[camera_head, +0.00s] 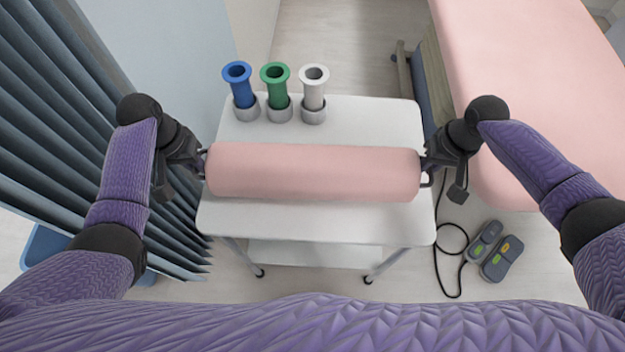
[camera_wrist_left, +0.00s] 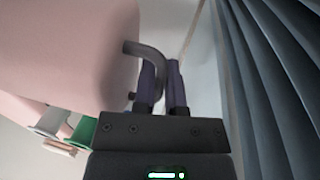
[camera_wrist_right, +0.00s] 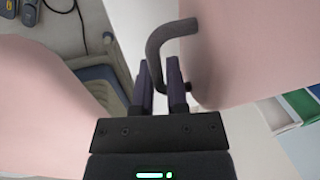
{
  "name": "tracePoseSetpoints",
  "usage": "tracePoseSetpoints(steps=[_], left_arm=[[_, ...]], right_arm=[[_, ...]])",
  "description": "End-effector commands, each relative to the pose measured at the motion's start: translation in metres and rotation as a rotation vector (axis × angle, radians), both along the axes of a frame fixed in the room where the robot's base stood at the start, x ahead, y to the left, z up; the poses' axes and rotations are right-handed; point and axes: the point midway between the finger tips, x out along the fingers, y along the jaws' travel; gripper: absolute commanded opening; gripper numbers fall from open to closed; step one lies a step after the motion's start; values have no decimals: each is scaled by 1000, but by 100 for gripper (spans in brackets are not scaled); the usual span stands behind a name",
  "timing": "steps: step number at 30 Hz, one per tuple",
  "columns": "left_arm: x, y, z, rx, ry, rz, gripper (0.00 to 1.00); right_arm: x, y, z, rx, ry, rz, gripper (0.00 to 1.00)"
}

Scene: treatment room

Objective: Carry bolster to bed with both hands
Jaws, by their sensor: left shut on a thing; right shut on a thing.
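The bolster (camera_head: 313,172) is a pink cylinder with a dark handle at each end. It lies level across the head view, over the white trolley; I cannot tell whether it touches the top. My left gripper (camera_head: 196,160) is at its left end, shut on the left handle, which shows in the left wrist view (camera_wrist_left: 150,52). My right gripper (camera_head: 432,161) is at its right end, shut on the right handle, which shows in the right wrist view (camera_wrist_right: 160,40). The bed (camera_head: 540,60) has a pink top and stands at the right, partly behind my right arm.
The white trolley (camera_head: 375,115) carries blue (camera_head: 240,85), green (camera_head: 276,85) and white (camera_head: 314,90) tubes in holders behind the bolster. A grey curtain (camera_head: 60,130) hangs at the left. A corded pedal (camera_head: 494,250) lies on the floor at the right.

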Motion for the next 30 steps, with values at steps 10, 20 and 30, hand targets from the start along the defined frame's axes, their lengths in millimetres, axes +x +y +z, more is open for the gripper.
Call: tracePoseSetpoints(steps=[10, 20, 30], left_arm=[[0, 3, 1, 8, -1, 3, 0], [19, 3, 39, 8, -6, 4, 0], [47, 3, 101, 8, -4, 6, 0]], right_arm=[[0, -4, 0, -8, -1, -5, 0], [19, -4, 39, -8, -4, -6, 0], [47, -3, 101, -7, -3, -8, 0]])
